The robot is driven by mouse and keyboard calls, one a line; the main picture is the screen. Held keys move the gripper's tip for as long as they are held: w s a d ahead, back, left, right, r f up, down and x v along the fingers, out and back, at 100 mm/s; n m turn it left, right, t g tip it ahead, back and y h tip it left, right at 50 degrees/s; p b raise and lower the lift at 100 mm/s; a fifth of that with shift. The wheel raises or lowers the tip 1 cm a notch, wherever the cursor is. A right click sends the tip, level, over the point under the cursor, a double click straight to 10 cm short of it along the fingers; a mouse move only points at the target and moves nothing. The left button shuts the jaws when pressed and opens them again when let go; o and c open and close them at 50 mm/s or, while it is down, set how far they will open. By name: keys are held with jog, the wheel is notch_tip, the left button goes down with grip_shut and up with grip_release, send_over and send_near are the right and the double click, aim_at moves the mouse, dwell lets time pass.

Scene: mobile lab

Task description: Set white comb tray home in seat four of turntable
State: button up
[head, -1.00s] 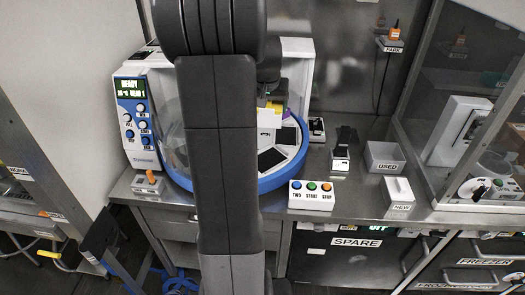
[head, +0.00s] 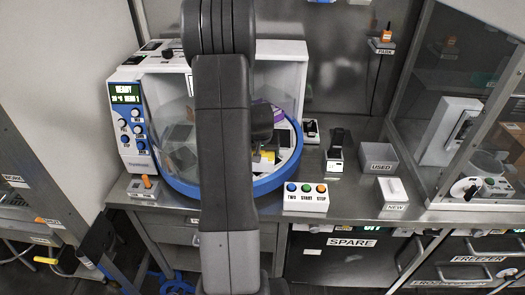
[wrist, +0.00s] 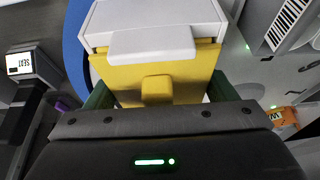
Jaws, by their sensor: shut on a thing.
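The white comb tray (wrist: 150,17) fills the top middle of the wrist view, with a yellow end block (wrist: 158,86) facing me. My gripper (wrist: 160,93) is shut on this yellow end, its green fingers on either side. In the head view the yellow end (head: 262,157) shows low over the right part of the turntable (head: 277,181), a round platform with a blue rim. My arm hides much of the turntable and tray. I cannot tell which seat is under the tray, or whether the tray touches it.
A white machine housing with a control panel (head: 124,125) stands around the turntable. A button box (head: 306,198) stands in front at the right. Bins marked USED (head: 378,158) and NEW (head: 392,194) stand further right. A purple thing (head: 268,113) shows behind my gripper.

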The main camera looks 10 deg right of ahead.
jog(key=shift+f+b, duration=0.25)
jog(key=shift+b, duration=0.1)
jog(key=o, duration=0.7)
jog(key=shift+o, duration=0.2)
jog(key=shift+r, duration=0.2)
jog(key=shift+r+p, duration=0.2)
jog(key=shift+p, duration=0.3)
jog(key=b+v, duration=0.1)
jog(key=v, duration=1.1)
jog(key=shift+s+f+b, duration=0.1)
jog(key=shift+b, duration=0.2)
jog(key=shift+f, duration=0.1)
